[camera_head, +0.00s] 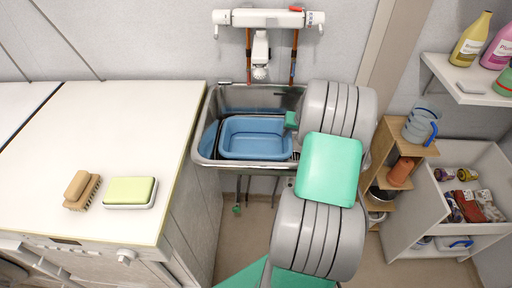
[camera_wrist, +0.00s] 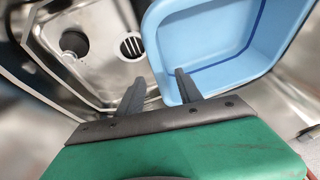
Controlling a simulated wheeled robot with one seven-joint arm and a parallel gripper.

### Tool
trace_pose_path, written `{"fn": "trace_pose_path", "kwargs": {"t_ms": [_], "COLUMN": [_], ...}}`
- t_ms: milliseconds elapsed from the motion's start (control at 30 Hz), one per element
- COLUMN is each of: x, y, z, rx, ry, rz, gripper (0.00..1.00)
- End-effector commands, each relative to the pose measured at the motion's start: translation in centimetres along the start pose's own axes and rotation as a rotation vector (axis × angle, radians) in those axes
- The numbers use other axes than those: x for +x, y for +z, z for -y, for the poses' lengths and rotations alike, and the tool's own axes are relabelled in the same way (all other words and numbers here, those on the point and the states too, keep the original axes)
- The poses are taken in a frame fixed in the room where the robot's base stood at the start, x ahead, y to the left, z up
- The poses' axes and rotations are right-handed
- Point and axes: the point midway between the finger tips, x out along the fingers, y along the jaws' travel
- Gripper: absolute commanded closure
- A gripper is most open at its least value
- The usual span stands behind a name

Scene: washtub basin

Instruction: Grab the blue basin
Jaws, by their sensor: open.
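The blue basin (camera_head: 256,138) sits inside the metal sink at the middle of the head view. In the wrist view the blue basin (camera_wrist: 215,45) fills the upper right, with its near left rim close to my fingers. My gripper (camera_wrist: 158,88) is open. Its right finger overlaps the basin's wall in the picture, and its left finger is over the bare sink floor, outside the basin. The rim runs between the two fingers, but I cannot tell if either touches it. In the head view my arm hides the sink's right side and most of my gripper.
The metal sink (camera_head: 207,150) has a drain (camera_wrist: 131,45) beside the basin. A tap (camera_head: 260,55) hangs on the wall above. A white counter (camera_head: 60,140) with a brush (camera_head: 82,190) and a sponge (camera_head: 130,191) is at left. Shelves (camera_head: 405,150) stand at right.

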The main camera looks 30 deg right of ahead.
Motion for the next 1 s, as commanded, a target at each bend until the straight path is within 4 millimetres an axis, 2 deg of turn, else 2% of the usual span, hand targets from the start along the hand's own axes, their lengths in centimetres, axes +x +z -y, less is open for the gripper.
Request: {"fn": "trace_pose_path", "kwargs": {"t_ms": [300,400,1000], "x": [5.2,6.1,6.5], "y": [-0.1,-0.1,0.0], "z": [-0.1,-0.1,-0.2], "rx": [-0.005,-0.005,-0.006], "ry": [0.000,0.000,0.000], "rz": [0.004,0.001,0.000], "gripper": [0.58,0.58,0.58]}}
